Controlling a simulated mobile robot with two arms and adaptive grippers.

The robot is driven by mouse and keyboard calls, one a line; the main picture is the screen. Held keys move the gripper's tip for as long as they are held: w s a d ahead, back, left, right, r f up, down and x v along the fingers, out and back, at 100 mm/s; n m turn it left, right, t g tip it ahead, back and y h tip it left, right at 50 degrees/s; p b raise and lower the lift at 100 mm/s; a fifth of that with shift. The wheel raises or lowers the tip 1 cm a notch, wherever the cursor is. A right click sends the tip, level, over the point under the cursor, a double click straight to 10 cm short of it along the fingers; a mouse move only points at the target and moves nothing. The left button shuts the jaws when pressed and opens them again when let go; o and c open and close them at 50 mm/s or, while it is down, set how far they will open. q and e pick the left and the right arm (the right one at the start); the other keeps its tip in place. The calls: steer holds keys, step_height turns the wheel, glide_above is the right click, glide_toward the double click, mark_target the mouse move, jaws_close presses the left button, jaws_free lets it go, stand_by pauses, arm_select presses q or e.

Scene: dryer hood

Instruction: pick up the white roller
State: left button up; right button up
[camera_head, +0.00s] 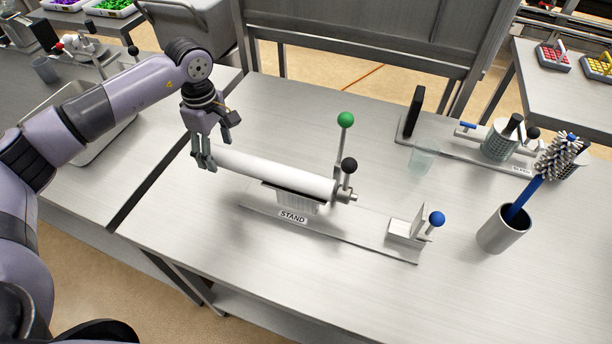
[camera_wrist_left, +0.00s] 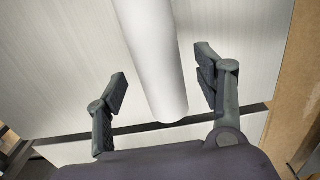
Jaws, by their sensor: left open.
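The white roller (camera_head: 275,174) lies on the stand (camera_head: 330,227) on the steel table, with its far-right end by the levers. My left gripper (camera_head: 214,150) is at the roller's left end. In the left wrist view the roller (camera_wrist_left: 152,55) lies between the two open fingers of my left gripper (camera_wrist_left: 165,92), with a gap on each side. The roller's rounded end points toward the palm. The fingers do not appear to touch it. My right gripper does not show.
A green-knobbed lever (camera_head: 345,121) and a black-knobbed lever (camera_head: 349,166) rise at the roller's right end. A blue knob (camera_head: 437,219) sits at the stand's right. A metal cup (camera_head: 504,229) holds a blue-handled brush (camera_head: 540,175). A clear cup (camera_head: 423,157) stands behind. The front table is clear.

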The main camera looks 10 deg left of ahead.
arm_select(q)
step_height(320, 180, up, 6)
steer(key=p, duration=0.2)
steer(key=shift+f+p, duration=0.1)
steer(key=shift+p, duration=0.25)
